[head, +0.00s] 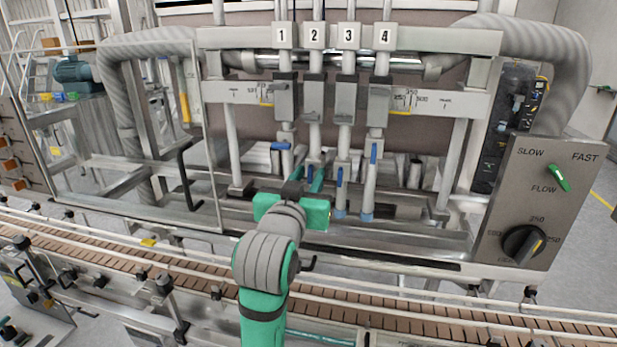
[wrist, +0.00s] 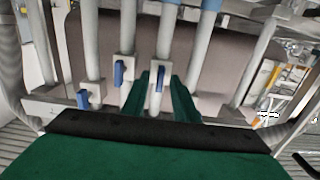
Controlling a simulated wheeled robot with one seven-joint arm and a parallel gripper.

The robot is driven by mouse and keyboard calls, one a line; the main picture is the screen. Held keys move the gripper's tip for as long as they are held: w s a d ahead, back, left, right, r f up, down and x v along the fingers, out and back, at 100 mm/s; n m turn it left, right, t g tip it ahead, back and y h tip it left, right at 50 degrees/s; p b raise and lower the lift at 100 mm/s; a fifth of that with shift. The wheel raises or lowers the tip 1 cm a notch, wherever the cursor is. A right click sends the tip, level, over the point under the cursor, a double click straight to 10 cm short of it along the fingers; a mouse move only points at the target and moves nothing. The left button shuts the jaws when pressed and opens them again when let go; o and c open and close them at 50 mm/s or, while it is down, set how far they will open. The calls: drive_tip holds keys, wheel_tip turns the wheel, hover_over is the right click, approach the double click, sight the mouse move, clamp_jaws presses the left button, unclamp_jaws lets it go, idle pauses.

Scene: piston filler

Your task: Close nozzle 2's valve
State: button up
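Nozzle 2 is the second tube from the left, under its number plate (head: 314,36) in the head view. Its blue valve handle is partly hidden behind my gripper there. In the wrist view, which looks upside down, the nozzle 2 handle (wrist: 159,78) stands in line with its tube. My gripper (head: 312,180) reaches in low at the nozzles. In the wrist view its two green fingers (wrist: 160,92) lie on either side of that handle, spread apart with gaps visible. I cannot tell how deep the handle sits between them.
Nozzle 3's handle (head: 340,177) and nozzle 4's handle (head: 373,153) stand upright, close to the right of my gripper. A conveyor (head: 420,311) with rails runs in front. A control panel (head: 545,200) stands at right.

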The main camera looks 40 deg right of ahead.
drive_tip(key=shift+c, duration=0.4)
clamp_jaws()
drive_tip(key=m, duration=0.2)
drive_tip(key=shift+m, duration=0.3)
drive_tip(key=m, duration=0.4)
drive_tip(key=shift+s+m, duration=0.1)
drive_tip(key=shift+m, duration=0.2)
drive_tip(key=m, duration=0.5)
drive_tip(key=shift+f, duration=0.15)
drive_tip(key=m, duration=0.5)
drive_tip(key=shift+d+f+m, duration=0.1)
drive_tip(key=shift+m, duration=0.2)
